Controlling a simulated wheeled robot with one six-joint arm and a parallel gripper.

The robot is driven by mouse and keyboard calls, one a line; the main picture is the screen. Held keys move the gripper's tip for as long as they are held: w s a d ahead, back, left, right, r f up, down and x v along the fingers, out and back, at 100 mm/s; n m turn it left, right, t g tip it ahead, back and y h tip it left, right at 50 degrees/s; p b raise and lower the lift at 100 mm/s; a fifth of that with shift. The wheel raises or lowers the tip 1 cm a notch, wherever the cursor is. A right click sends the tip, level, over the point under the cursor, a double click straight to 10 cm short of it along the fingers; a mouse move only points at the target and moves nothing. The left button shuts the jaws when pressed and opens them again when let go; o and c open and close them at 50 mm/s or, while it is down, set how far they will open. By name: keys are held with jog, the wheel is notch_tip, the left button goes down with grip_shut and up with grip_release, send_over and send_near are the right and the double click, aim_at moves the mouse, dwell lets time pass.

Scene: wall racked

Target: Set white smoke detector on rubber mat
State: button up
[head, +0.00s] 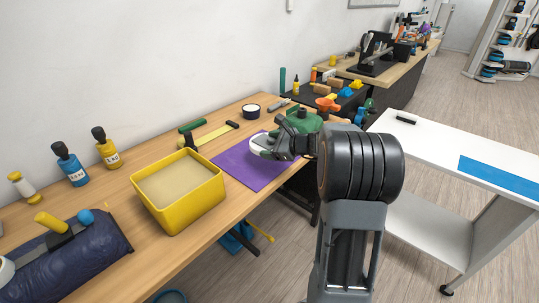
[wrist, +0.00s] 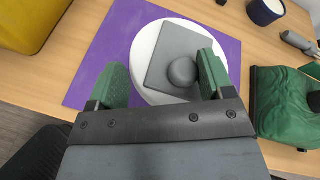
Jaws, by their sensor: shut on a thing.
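The white smoke detector (wrist: 143,50) is a round white disc with a grey square plate and a grey dome on top. My gripper (wrist: 160,76) is shut on it, with one green-padded finger at either side. In the head view the detector (head: 258,141) shows at the tip of my gripper (head: 272,145), partly hidden by it. The purple rubber mat (head: 237,168) lies flat on the wooden bench. In the wrist view the detector is over the mat (wrist: 100,55); I cannot tell whether it touches it.
A yellow bin (head: 180,206) stands left of the mat. A green lumpy object (wrist: 285,85) is close on the right. A dark round container (head: 251,111) and a yellow strip with a dark end (head: 215,135) lie behind. A white cart (head: 450,150) stands at right.

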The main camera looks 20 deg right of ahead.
jog(key=shift+w+d+f, duration=0.15)
jog(key=shift+w+f, duration=0.45)
jog(key=shift+f, duration=0.1)
jog(key=shift+w+f, duration=0.1)
jog(key=shift+f, duration=1.5)
jog(key=shift+b, duration=0.3)
jog(key=shift+f, duration=0.2)
jog(key=o, duration=1.4)
